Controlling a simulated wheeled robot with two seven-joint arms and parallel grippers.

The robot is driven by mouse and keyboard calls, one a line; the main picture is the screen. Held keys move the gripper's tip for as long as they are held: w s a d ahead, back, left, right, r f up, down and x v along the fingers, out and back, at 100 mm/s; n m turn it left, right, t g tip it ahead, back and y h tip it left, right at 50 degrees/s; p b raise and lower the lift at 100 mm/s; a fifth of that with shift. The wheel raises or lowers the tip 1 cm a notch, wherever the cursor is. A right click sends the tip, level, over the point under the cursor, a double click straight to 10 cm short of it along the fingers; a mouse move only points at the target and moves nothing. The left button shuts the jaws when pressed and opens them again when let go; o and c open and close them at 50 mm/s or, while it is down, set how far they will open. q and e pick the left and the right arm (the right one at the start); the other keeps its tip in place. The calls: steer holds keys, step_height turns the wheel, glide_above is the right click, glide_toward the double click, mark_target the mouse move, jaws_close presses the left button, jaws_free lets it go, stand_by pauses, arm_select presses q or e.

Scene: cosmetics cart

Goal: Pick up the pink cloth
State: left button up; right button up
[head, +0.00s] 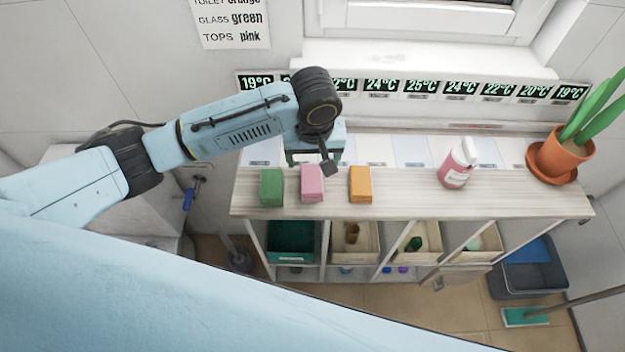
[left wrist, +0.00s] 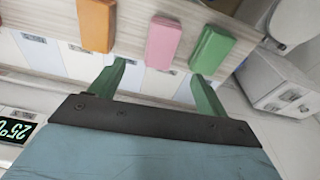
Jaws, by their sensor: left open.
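The pink cloth (head: 312,184) is a small folded block on the wooden cart top (head: 410,198), between a green cloth (head: 271,188) and an orange cloth (head: 360,184). My left gripper (head: 318,165) is just behind and above the pink cloth, partly hidden by its own wrist. In the left wrist view the pink cloth (left wrist: 163,42) lies ahead of the two green fingers, roughly between their lines, and the gripper (left wrist: 158,80) is open and empty. The orange cloth (left wrist: 97,25) and green cloth (left wrist: 212,50) flank it. My right gripper is not in view.
A pink-and-white bottle (head: 458,164) and a potted plant (head: 562,155) stand to the right on the cart top. Bins (head: 354,240) fill the shelf below. A row of temperature displays (head: 420,86) lines the wall behind. The cart top's front middle is clear.

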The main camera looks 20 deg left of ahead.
mark_target(312, 178)
arm_select(q)
steer(key=f, duration=0.3)
steer(key=w+f, duration=0.1)
steer(key=f, duration=0.7)
steer(key=shift+w+a+f, duration=0.15)
steer(key=shift+w+a, duration=0.25)
steer(key=shift+f, duration=0.25)
steer(key=shift+c, duration=0.3)
steer(key=c, duration=1)
